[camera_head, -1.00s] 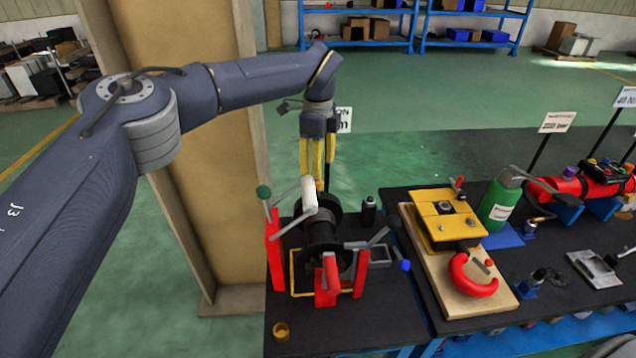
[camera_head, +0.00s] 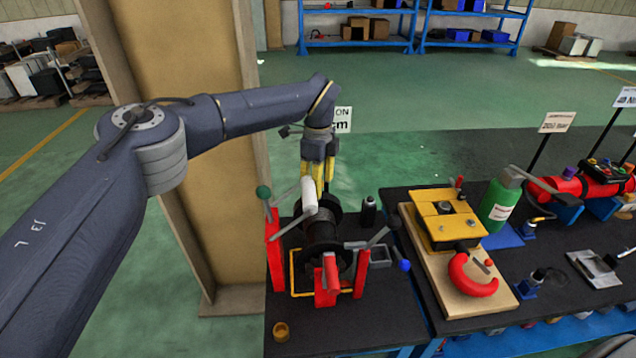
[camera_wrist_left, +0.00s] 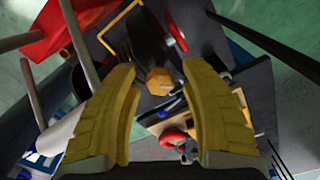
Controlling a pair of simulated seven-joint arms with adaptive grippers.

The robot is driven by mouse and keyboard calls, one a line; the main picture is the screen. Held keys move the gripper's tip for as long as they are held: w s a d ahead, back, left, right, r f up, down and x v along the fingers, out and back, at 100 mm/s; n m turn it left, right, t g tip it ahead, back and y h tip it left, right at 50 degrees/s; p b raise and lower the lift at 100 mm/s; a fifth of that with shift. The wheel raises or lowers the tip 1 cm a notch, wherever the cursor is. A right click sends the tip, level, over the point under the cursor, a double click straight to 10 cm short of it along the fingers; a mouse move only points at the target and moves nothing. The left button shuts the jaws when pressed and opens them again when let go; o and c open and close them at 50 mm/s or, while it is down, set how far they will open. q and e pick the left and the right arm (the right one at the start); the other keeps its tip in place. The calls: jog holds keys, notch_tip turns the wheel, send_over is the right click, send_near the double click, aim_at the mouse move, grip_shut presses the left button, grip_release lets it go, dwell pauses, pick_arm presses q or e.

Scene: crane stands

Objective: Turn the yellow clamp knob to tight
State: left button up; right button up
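A yellow faceted knob (camera_wrist_left: 158,80) with a pale pointer-like mark at its lower right shows in the left wrist view. It lies between and beyond the fingertips of my left gripper (camera_wrist_left: 160,72). The two yellow fingers are spread apart, one on each side of the knob in the picture, with nothing visibly held. In the head view my left gripper (camera_head: 319,186) points down at the far side of the black winch drum (camera_head: 322,232) on its red stand (camera_head: 274,250). The knob cannot be made out there. My right gripper is not in view.
The white cylinder (camera_head: 309,196) and the green-knobbed lever (camera_head: 264,192) stand close to the gripper. A black bottle (camera_head: 369,211) and a blue-tipped lever (camera_head: 404,265) are to the right. A yellow clamp block on a wooden board (camera_head: 459,297) and a green bottle (camera_head: 500,203) stand farther right.

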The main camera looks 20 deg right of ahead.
pick_arm(q)
grip_shut()
dwell(0.3)
jog(key=m, duration=0.5)
jog(key=shift+m, duration=0.4)
jog(key=m, duration=1.2)
jog(key=shift+m, duration=0.3)
jog(key=m, duration=0.6)
jog(key=shift+m, duration=0.4)
